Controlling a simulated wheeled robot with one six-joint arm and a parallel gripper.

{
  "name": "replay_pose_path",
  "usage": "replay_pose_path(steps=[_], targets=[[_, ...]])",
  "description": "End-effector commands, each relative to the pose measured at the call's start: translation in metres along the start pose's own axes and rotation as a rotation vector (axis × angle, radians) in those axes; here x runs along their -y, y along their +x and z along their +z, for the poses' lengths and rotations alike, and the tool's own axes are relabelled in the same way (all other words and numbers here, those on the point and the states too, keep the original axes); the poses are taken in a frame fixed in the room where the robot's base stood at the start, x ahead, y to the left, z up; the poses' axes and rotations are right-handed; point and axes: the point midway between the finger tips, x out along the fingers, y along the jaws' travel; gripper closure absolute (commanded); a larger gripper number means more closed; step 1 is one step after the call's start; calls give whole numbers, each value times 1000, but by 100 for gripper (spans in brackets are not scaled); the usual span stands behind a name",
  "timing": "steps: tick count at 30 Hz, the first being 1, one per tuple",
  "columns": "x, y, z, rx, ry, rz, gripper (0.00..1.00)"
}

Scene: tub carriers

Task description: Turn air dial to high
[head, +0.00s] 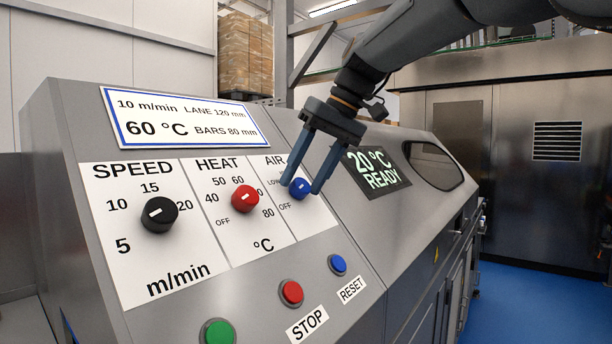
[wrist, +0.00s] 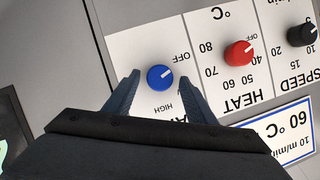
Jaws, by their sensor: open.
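The blue air dial (head: 299,188) is on the AIR panel (head: 315,212) at the right of the label row. In the wrist view the dial (wrist: 159,78) appears upside down; its white mark points right and slightly up, toward the OFF side. HIGH is printed below it there; LOW is hidden by a finger in that view. My gripper (head: 300,187) is open, with one finger on each side of the dial. The wrist view shows gaps between the dial and both fingers of my gripper (wrist: 160,72). I cannot tell how deep the tips reach.
The red HEAT dial (head: 245,198) and black SPEED dial (head: 159,214) are to the left. Green (head: 218,332), red (head: 291,293) and blue (head: 338,264) buttons lie below. A display (head: 377,170) reading 20 °C READY is to the right.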

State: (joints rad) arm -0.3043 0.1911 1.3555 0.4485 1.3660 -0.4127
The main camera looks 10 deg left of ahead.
Motion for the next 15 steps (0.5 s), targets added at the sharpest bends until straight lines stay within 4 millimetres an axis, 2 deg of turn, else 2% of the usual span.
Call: replay_pose_path(steps=[9, 15], targets=[[-2, 2, 1, -1, 2, 1, 51], [-2, 2, 1, -1, 3, 1, 85]])
